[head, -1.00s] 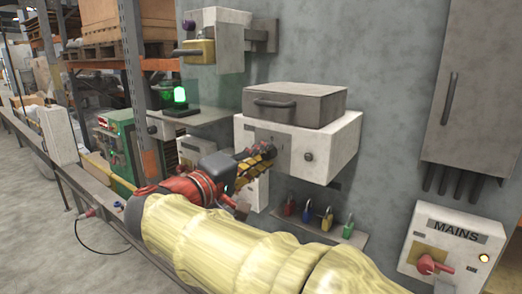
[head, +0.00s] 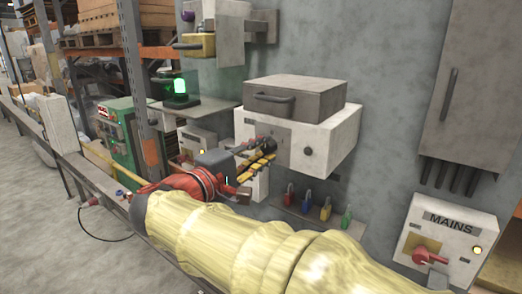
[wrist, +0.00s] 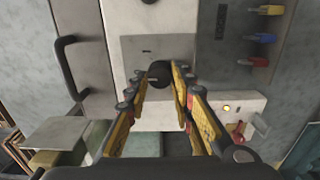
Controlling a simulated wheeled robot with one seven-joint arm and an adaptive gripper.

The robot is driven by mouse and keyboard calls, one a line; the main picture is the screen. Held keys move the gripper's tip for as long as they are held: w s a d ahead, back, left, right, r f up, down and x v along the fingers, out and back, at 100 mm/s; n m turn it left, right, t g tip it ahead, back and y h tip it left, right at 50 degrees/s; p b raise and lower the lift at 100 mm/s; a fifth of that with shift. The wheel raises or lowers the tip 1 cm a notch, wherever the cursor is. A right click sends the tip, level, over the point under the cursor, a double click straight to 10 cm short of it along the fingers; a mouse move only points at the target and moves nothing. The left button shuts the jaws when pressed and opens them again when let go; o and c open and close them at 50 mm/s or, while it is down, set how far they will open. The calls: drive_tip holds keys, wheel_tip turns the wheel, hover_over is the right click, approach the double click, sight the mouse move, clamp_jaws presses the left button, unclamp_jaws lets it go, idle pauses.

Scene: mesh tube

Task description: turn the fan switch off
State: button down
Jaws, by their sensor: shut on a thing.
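A white switch box (head: 345,127) with a grey lidded top is mounted on the wall. A black round knob (head: 270,144) stands out from a grey plate on its front; it also shows in the wrist view (wrist: 159,72). I cannot read any fan label there. My gripper (head: 265,153) has its yellow and black fingers at this knob. In the wrist view my gripper (wrist: 162,82) has a finger on each side of the knob, shut on it. The fingers hide part of the knob and plate.
A second small dark knob (head: 308,152) sits right on the same box. Red, blue, yellow and green padlocks hang below. A MAINS box (head: 447,243) with a red handle is at lower right. A green lamp (head: 180,86) stands on a shelf at left.

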drive_tip(key=c, duration=1.5)
unclamp_jaws()
drive_tip(key=shift+c, duration=0.2)
drive_tip(key=shift+s+a, duration=0.1)
drive_tip(key=v, duration=1.1)
drive_tip(key=shift+s+a, duration=0.25)
drive_tip(key=shift+s, duration=0.05)
